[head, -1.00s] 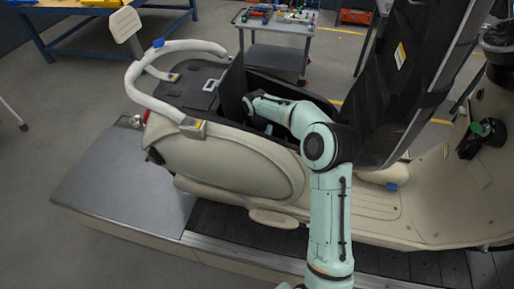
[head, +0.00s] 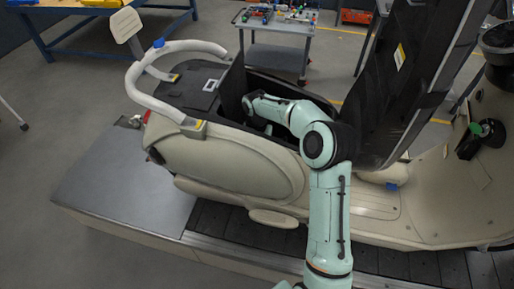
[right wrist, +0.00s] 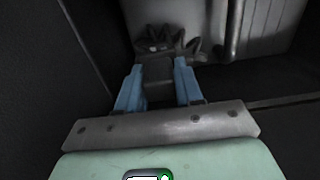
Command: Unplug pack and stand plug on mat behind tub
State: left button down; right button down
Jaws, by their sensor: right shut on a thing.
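My right arm reaches into the open tub (head: 233,88) in the body of the cream scooter. In the head view its gripper is hidden inside the tub. In the right wrist view my right gripper (right wrist: 158,66) has its blue fingers shut on a dark, blocky plug (right wrist: 157,82). A dark, spiky or finned shape lies just beyond the plug. A pale grey ribbed block (right wrist: 268,28), perhaps the pack, stands at the upper right with a dark cable or pipe beside it. I cannot tell whether the plug is still seated. The mat cannot be made out. My left gripper is not in view.
Dark tub walls stand close on the left of my right gripper. The raised black seat (head: 405,75) stands right of my arm. A white grab rail (head: 150,98) curves around the rear. A grey metal plate (head: 125,185) beside the slat conveyor (head: 235,232) is bare.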

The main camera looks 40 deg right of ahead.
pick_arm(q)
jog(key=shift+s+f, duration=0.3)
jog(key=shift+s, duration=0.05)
pick_arm(e)
jog(key=shift+f, duration=1.15)
jog(key=c, duration=0.7)
grip_release()
jog(key=shift+o, duration=0.2)
jog(key=shift+r, duration=0.1)
notch_tip(320, 180, up, 12)
jog(key=shift+w+a+f+p, duration=0.1)
jog(key=shift+w+p, duration=0.05)
jog(key=shift+p, duration=0.3)
jog(key=shift+r, duration=0.8)
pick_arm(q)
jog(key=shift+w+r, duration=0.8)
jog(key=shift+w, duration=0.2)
